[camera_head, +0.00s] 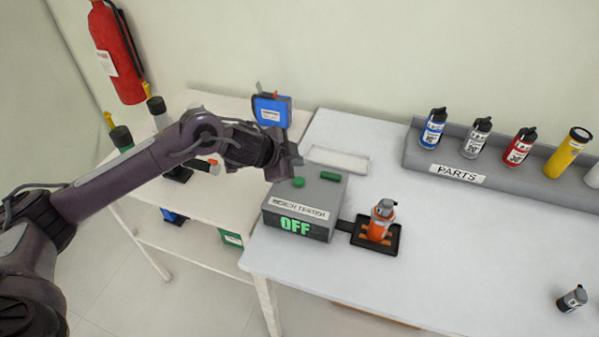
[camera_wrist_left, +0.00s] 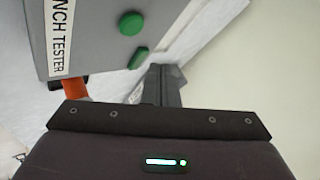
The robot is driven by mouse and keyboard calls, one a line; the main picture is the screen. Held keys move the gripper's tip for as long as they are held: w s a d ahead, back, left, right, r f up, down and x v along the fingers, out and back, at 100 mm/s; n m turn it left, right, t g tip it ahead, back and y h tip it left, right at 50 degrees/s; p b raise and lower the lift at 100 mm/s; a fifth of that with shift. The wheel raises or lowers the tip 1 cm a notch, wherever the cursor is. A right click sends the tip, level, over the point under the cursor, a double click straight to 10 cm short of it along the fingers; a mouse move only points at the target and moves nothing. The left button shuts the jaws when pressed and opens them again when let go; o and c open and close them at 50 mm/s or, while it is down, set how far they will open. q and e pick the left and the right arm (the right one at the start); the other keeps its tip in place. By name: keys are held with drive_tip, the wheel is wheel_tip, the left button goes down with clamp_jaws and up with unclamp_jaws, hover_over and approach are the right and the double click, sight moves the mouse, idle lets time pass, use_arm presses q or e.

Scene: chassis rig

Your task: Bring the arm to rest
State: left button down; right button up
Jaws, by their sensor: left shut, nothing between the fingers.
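My left arm reaches in from the left, and my left gripper (camera_head: 291,163) is beside the back left of the grey bench tester (camera_head: 310,208). The gripper is shut and empty, its fingers close together in the left wrist view (camera_wrist_left: 163,84). The tester has a green round button and a green bar on top, and its front display reads OFF. In the left wrist view the tester (camera_wrist_left: 95,30) fills the upper left, apart from the fingers. My right gripper is not in view.
An orange bottle (camera_head: 381,220) stands on the small black tray (camera_head: 397,244) beside the tester. A grey PARTS rack (camera_head: 412,150) holds several bottles at the back. A small dark canister (camera_head: 572,299) lies at right. A blue box (camera_head: 271,110) stands behind the gripper. The table's middle right is clear.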

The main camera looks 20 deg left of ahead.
use_arm(q)
wheel_tip(320, 180, up, 2)
drive_tip(key=shift+r+p, duration=0.1)
drive_tip(key=shift+p, duration=0.5)
